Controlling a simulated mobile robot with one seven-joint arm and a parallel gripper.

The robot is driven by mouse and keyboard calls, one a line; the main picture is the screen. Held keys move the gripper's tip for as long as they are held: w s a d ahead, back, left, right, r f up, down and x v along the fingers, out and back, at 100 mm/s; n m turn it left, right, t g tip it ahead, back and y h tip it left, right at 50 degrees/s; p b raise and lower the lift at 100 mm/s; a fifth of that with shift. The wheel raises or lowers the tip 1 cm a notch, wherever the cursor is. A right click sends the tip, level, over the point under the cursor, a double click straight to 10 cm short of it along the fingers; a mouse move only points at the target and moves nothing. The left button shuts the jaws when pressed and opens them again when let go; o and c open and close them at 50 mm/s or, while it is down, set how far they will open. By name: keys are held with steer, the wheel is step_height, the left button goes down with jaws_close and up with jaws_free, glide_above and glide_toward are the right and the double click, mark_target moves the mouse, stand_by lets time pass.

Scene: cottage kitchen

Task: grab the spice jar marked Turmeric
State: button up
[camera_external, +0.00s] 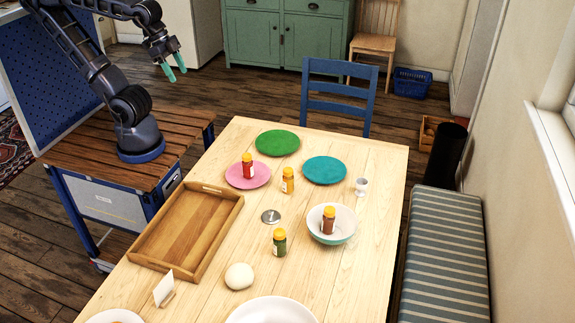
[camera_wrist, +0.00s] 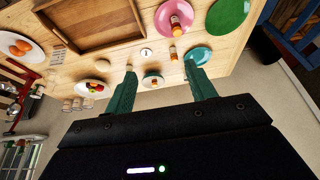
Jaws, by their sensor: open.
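Several spice jars stand on the table; their labels are too small to read. A yellow-orange jar with a yellow lid (camera_external: 287,180) stands upright on bare wood between the pink and teal plates; it also shows in the wrist view (camera_wrist: 173,54). A red jar (camera_external: 247,166) is on the pink plate (camera_external: 262,180). A green jar (camera_external: 279,242) stands on the wood. A brown jar (camera_external: 328,220) is in the white bowl (camera_external: 346,226). My gripper (camera_external: 174,68) is open and empty, high up left of the table, far from the jars.
A wooden tray (camera_external: 148,256) lies at the table's left edge. A green plate (camera_external: 278,143), teal plate (camera_external: 325,170), metal disc (camera_external: 270,216), egg cup (camera_external: 361,187) and round white object (camera_external: 239,276) are around the jars. A blue chair (camera_external: 338,93) stands behind.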

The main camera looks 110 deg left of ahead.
steer(key=shift+o, duration=1)
steer(key=shift+w, duration=0.1)
